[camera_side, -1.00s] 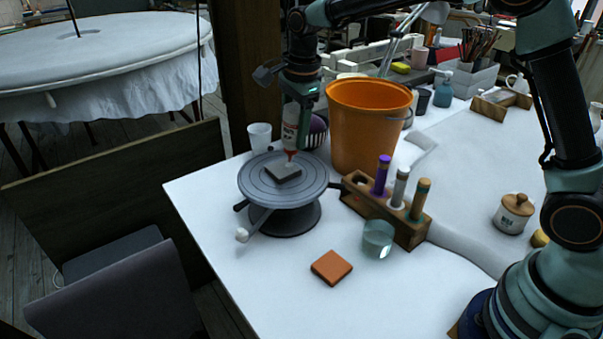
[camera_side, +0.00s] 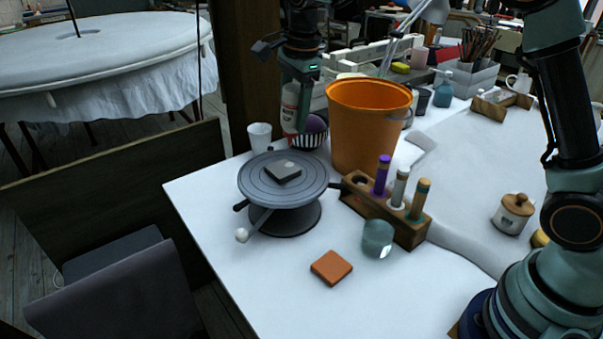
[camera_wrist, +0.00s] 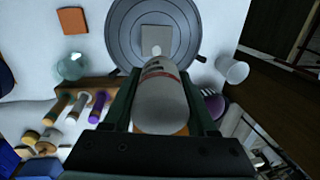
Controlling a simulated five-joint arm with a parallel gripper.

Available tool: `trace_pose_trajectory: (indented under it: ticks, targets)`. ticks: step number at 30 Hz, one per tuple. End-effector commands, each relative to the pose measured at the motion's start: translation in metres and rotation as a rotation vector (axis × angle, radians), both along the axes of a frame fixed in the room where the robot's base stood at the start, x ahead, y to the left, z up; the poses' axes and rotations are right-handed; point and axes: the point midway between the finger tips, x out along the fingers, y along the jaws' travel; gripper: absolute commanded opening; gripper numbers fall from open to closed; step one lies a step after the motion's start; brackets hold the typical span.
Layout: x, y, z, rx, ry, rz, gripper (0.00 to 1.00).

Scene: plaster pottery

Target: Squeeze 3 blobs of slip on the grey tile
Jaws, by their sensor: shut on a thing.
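My gripper (camera_side: 300,82) is shut on a white squeeze bottle (camera_side: 290,106) with red markings. The bottle also shows in the wrist view (camera_wrist: 160,103), between both fingers. It is held above and behind the round grey turntable (camera_side: 258,186), clear of the tile. The small grey tile (camera_side: 280,176) lies on the middle of the turntable, and it also shows in the wrist view (camera_wrist: 151,33). One pale blob of slip (camera_side: 289,165) sits on the tile; it shows close to the bottle's end in the wrist view (camera_wrist: 156,50). The nozzle is hard to make out.
An orange bucket (camera_side: 368,125) stands right of the bottle. A striped bowl (camera_side: 309,141) and a white cup (camera_side: 260,138) are behind the turntable. A wooden rack (camera_side: 409,233) with several tools, a glass jar (camera_side: 378,239) and a terracotta tile (camera_side: 331,267) are in front and to the right.

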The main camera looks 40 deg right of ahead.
Motion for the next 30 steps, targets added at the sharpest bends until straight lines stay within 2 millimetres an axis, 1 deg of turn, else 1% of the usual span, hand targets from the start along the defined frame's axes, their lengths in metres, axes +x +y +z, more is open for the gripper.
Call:
trace_pose_trajectory:
  ticks: [11, 16, 20, 30]
  targets:
    - [0.001, 0.002, -0.001, 0.001, 0.0, 0.001, 0.42]
    - [0.012, 0.021, -0.013, 0.005, 0.001, 0.003, 0.42]
    - [0.017, 0.029, -0.018, 0.008, 0.0, 0.001, 0.42]
    - [0.017, 0.029, -0.027, 0.007, 0.001, 0.0, 0.42]
